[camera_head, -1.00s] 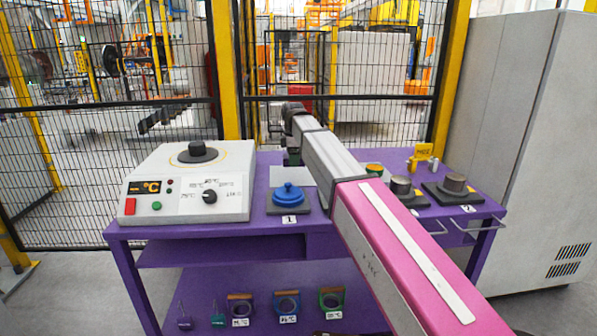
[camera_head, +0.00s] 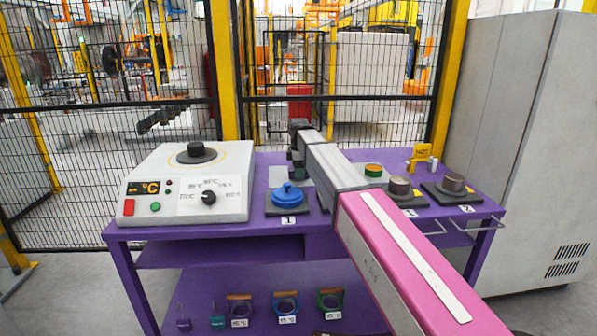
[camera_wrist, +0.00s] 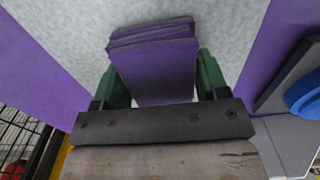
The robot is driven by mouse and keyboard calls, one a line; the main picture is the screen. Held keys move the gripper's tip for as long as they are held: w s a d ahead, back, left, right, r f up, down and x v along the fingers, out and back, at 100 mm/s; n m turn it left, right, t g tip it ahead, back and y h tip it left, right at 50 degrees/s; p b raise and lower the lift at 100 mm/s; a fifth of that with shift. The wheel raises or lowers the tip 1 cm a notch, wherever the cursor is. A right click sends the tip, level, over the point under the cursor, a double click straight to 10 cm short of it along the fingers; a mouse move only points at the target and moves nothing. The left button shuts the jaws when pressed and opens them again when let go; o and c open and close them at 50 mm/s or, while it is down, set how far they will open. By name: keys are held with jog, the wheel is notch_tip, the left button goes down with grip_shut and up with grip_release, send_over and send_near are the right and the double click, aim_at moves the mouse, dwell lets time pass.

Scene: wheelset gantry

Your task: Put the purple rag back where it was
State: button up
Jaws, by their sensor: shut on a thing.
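The purple rag (camera_wrist: 155,68) is a folded, layered stack between the two green fingers of my gripper (camera_wrist: 161,82) in the wrist view. My gripper is shut on it. Below the rag lies a light grey speckled surface (camera_wrist: 228,28) on the purple table; I cannot tell whether the rag touches it. In the head view my gripper (camera_head: 297,172) is at the back of the table, mostly hidden by my arm, above or at a pale grey sheet (camera_head: 277,174). The rag cannot be made out there.
A blue lidded pot (camera_head: 288,195) on a dark plate stands close in front of my gripper, also at the right of the wrist view (camera_wrist: 304,98). A white heater (camera_head: 180,183) stands left. Weights (camera_head: 399,187) and a yellow stand (camera_head: 419,155) are right. A mesh fence (camera_head: 340,110) rises behind.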

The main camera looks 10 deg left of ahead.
jog(key=shift+f, duration=0.1)
jog(key=o, duration=1)
jog(key=shift+c, duration=0.2)
notch_tip(320, 180, up, 12)
